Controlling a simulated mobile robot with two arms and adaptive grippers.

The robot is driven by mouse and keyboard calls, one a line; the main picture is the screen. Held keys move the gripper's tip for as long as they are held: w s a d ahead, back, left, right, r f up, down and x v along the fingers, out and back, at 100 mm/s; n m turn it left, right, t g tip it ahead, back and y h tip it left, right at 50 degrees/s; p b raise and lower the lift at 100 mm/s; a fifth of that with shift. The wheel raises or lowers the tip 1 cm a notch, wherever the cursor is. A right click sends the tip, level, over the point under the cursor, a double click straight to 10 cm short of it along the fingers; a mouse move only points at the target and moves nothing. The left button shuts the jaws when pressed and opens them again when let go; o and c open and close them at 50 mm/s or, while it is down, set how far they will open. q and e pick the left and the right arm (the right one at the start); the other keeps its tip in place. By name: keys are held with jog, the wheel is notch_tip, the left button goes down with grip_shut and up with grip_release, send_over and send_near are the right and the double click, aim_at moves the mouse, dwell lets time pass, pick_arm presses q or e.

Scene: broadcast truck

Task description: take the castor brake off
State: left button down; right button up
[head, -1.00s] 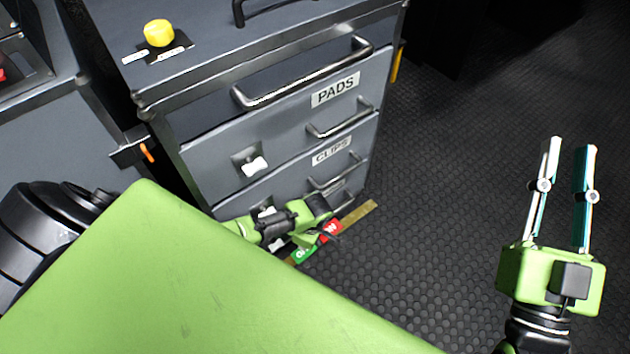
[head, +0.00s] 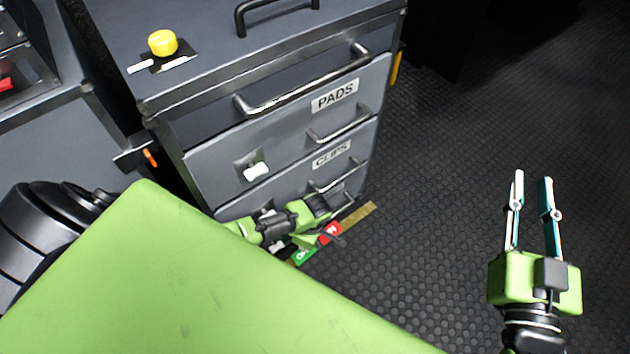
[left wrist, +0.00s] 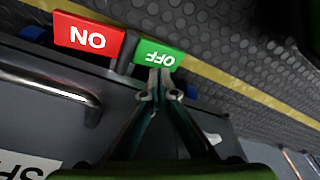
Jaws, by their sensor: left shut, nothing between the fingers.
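The castor brake has a red ON pedal (head: 331,231) and a green OFF pedal (head: 303,256) at the foot of the grey drawer cart. In the left wrist view the red ON pedal (left wrist: 88,37) is at upper left, and the green OFF pedal (left wrist: 158,56) is beside it. My left gripper (left wrist: 160,74) is shut and empty, its fingertips at the lower edge of the OFF pedal; I cannot tell if they touch. In the head view my left arm partly hides the pedals. My right gripper (head: 532,178) is open and empty over the floor.
The grey cart (head: 225,165) has PADS and CLIPS drawers with bar handles, and a yellow knob (head: 162,42) on top. A yellow floor strip (head: 358,214) runs by its base. The dark studded floor (head: 440,190) at right is clear.

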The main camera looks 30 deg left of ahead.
pick_arm(q)
jog(key=shift+r, duration=0.25)
jog(key=shift+r+p, duration=0.25)
jog(key=shift+p, duration=0.25)
jog(key=shift+r+p, duration=0.2)
jog(key=shift+p, duration=0.1)
jog(key=shift+r+p, duration=0.25)
jog(key=shift+p, duration=0.05)
jog(key=shift+r, duration=0.25)
jog(key=shift+r+p, duration=0.65)
jog(key=shift+p, duration=0.4)
pick_arm(e)
jog(key=s+d+f+g+h, duration=0.1)
jog(key=s+d+f+g, duration=0.1)
jog(key=s+f+g, duration=0.3)
jog(key=s+d+f+g+h, duration=0.2)
jog(key=s+f+g, duration=0.4)
jog(key=f, duration=0.8)
jog(key=shift+s+d+m+g+h, duration=0.3)
jog(key=shift+s+d, duration=0.05)
jog(key=shift+d, duration=0.5)
pick_arm(q)
jog(key=shift+d, duration=0.1)
